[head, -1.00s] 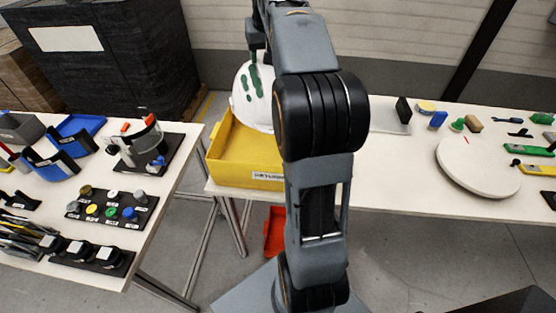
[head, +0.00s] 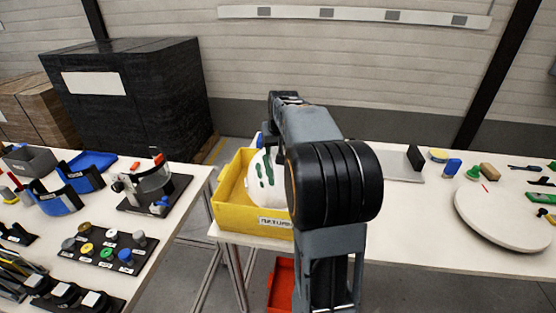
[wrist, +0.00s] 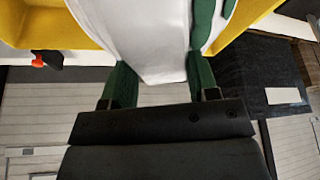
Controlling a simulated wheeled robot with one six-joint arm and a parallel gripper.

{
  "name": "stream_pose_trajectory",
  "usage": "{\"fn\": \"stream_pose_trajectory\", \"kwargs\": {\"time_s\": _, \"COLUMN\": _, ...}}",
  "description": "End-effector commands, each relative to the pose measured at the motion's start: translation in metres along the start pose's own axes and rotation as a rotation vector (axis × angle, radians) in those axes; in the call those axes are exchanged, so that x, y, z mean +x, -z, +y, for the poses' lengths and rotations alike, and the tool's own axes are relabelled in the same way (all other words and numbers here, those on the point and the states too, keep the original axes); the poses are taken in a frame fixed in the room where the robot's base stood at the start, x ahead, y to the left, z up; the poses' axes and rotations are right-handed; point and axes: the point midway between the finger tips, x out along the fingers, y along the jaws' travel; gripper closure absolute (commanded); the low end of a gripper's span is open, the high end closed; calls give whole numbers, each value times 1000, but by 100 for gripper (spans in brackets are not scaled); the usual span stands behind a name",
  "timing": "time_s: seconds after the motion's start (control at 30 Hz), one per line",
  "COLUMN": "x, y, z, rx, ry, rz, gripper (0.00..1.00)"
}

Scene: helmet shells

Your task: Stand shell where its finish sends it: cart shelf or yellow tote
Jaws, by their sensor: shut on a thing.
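A white helmet shell (head: 281,186) with dark green elongated marks is inside the yellow tote (head: 232,216), its lower edge near the top of the tote's front wall. In the wrist view the white shell (wrist: 150,38) fills the top middle, with yellow tote walls (wrist: 40,28) on both sides. My gripper (wrist: 165,75) has dark green fingers shut on the shell. In the head view my arm hides the gripper and the shell's right side. I cannot tell if the shell touches the tote floor. No cart shelf can be made out.
The tote stands at the left end of a white table with a round white disc (head: 500,212) and small tools. A left table holds a knob board (head: 104,250) and blue holders (head: 55,200). A red bin (head: 281,285) is below. Black wrapped boxes (head: 135,110) stand behind.

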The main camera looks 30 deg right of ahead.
Motion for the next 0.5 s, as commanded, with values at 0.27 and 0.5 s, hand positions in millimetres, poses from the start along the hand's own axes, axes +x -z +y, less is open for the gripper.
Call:
{"fn": "stream_pose_trajectory", "kwargs": {"time_s": 0.27, "x": 29, "y": -12, "z": 0, "rx": 0, "ry": 0, "rz": 0, "gripper": 100}}
{"fn": "stream_pose_trajectory", "kwargs": {"time_s": 0.5, "x": 42, "y": -17, "z": 0, "rx": 0, "ry": 0, "rz": 2, "gripper": 100}}
